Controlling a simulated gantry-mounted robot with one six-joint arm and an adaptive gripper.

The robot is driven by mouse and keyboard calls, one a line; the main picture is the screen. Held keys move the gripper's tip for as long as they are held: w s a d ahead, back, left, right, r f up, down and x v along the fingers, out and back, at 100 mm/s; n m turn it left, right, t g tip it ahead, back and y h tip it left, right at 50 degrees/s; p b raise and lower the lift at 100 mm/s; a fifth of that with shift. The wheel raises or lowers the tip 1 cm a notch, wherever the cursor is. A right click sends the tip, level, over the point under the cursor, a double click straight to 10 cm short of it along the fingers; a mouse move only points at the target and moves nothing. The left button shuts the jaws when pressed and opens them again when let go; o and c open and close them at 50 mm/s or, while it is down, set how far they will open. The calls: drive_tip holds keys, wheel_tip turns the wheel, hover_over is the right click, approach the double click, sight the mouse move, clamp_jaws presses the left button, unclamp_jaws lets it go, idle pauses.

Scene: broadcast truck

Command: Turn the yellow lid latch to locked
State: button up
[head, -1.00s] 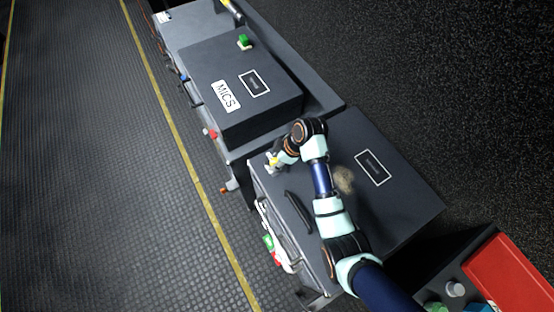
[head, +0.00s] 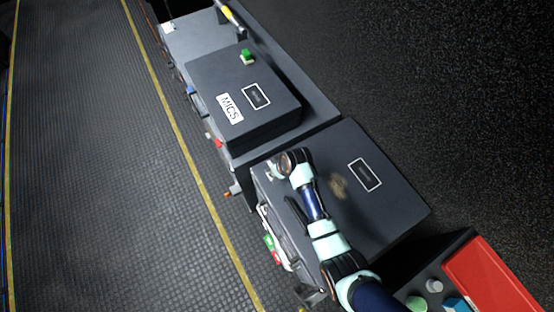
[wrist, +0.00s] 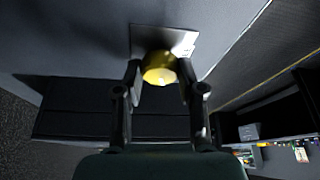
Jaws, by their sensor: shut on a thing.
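The yellow lid latch (wrist: 159,66) is a short round knob on a pale square plate (wrist: 183,40) in the wrist view. My gripper (wrist: 159,76) has one finger on each side of the latch and is shut on it. In the head view my gripper (head: 274,173) is at the upper-left corner of the dark case lid (head: 350,215). There the wrist covers the latch. The markings on the plate are too small to read.
A dark box labelled MICS (head: 270,118) stands just beyond the lid, with a green knob (head: 247,57) on top. A red tray (head: 490,275) is at lower right. The ribbed floor (head: 100,170) to the left is clear.

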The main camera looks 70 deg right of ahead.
drive_tip(key=shift+r+m+g+h+p, duration=0.1)
drive_tip(key=shift+m+g+h+p, duration=0.45)
drive_tip(key=shift+m+p, duration=1)
drive_tip(key=shift+m+b, duration=0.4)
drive_tip(key=shift+m, duration=0.15)
drive_tip(key=o, duration=1.1)
drive_tip(key=shift+o, duration=0.2)
drive_tip(key=v, duration=1.2)
